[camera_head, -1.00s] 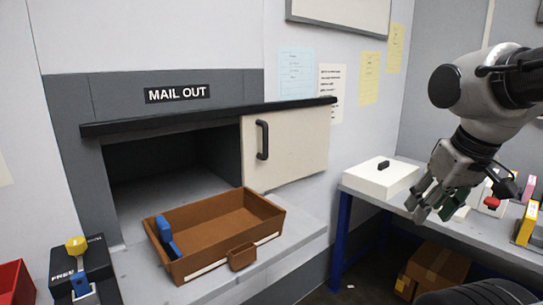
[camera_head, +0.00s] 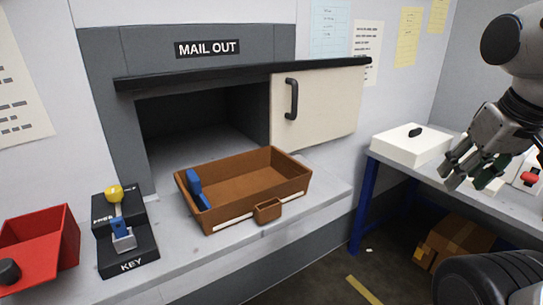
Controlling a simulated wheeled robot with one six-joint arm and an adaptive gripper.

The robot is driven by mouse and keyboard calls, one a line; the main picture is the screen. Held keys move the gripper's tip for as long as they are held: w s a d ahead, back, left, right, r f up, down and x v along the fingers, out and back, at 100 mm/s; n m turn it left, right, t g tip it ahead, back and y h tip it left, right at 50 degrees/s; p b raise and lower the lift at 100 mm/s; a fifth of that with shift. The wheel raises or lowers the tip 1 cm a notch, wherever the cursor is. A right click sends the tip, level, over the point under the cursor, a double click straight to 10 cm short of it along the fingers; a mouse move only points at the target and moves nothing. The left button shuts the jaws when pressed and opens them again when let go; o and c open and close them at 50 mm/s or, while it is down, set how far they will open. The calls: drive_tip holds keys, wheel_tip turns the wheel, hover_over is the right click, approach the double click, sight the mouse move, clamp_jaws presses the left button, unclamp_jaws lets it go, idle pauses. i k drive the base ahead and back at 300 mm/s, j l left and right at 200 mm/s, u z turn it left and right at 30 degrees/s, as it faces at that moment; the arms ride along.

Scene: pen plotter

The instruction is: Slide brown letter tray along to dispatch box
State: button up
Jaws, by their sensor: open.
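The brown letter tray (camera_head: 262,185) sits on the grey ledge in front of the dark opening under the MAIL OUT sign (camera_head: 207,48). A blue piece (camera_head: 196,186) stands at its left end, and a small brown box-shaped grip (camera_head: 267,211) is on its front. The tray looks empty otherwise. No thing in view is labelled dispatch box; the opening (camera_head: 200,125) is open at the left, with a cream sliding door (camera_head: 318,110) at its right. My gripper (camera_head: 467,176) is open and empty at the right, above the side table and well apart from the tray.
A black key block (camera_head: 126,250) with a yellow knob and a red open box (camera_head: 38,245) stand on the ledge at the left. A white box (camera_head: 410,147) lies on the blue-legged table. A cardboard box (camera_head: 455,242) is on the floor. The ledge right of the tray is clear.

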sight(256, 184)
drive_tip(key=i+u, duration=0.35)
drive_tip(key=i+l+u, duration=0.2)
drive_tip(key=u, duration=0.15)
drive_tip(key=i+l+u, duration=0.2)
drive_tip(key=u, duration=0.15)
drive_tip(key=k, duration=0.8)
